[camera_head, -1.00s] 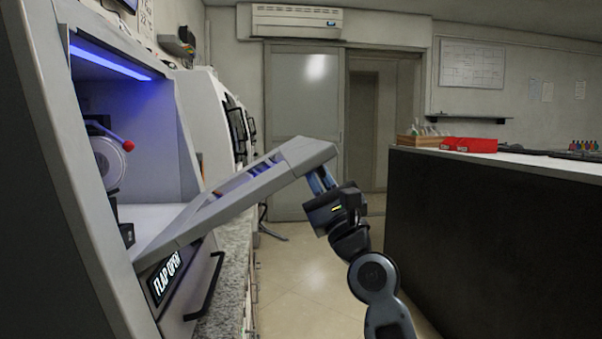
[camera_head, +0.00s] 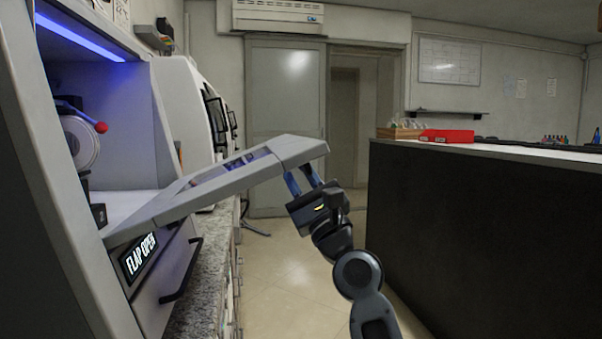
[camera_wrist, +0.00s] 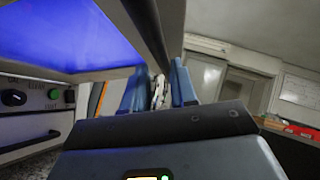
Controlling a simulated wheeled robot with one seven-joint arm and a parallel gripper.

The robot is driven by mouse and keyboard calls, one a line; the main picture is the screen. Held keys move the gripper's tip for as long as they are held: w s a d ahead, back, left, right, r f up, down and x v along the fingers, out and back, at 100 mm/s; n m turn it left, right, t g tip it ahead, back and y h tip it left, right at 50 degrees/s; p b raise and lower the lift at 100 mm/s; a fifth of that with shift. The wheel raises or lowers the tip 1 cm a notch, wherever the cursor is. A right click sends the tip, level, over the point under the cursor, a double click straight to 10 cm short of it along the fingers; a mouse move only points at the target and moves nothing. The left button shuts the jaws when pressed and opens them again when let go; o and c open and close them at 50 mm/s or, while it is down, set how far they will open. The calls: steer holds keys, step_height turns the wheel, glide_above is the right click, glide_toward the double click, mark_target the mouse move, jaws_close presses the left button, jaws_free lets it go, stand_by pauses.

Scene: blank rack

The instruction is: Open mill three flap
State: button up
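The grey flap (camera_head: 222,187) of the nearest machine hangs out from its opening, hinged at the lower edge and sloping up to its free end. It has a window in its middle. The label "FLAP OPEN" (camera_head: 138,257) is lit on the front below it. My gripper (camera_head: 298,174) is under the flap's free end, its two blue fingers apart. Whether the fingertips touch the flap, I cannot tell. In the wrist view the flap's blue-lit window (camera_wrist: 75,32) fills the upper left, and the two fingers (camera_wrist: 157,85) stand apart beneath its edge.
The machine's blue-lit chamber shows a round part with a red-tipped lever (camera_head: 100,127). A black handle (camera_head: 183,270) sticks out below the flap. A granite counter (camera_head: 205,275) runs along the left. A dark counter (camera_head: 480,240) stands at right; the floor (camera_head: 275,285) between is clear.

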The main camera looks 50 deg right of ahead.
steer(key=shift+o, duration=1.2)
steer(key=shift+s, duration=0.1)
steer(key=b+v, duration=0.2)
steer(key=v, duration=0.5)
steer(key=shift+s+f+b, duration=0.2)
steer(key=shift+b, duration=0.15)
steer(key=shift+a, duration=0.1)
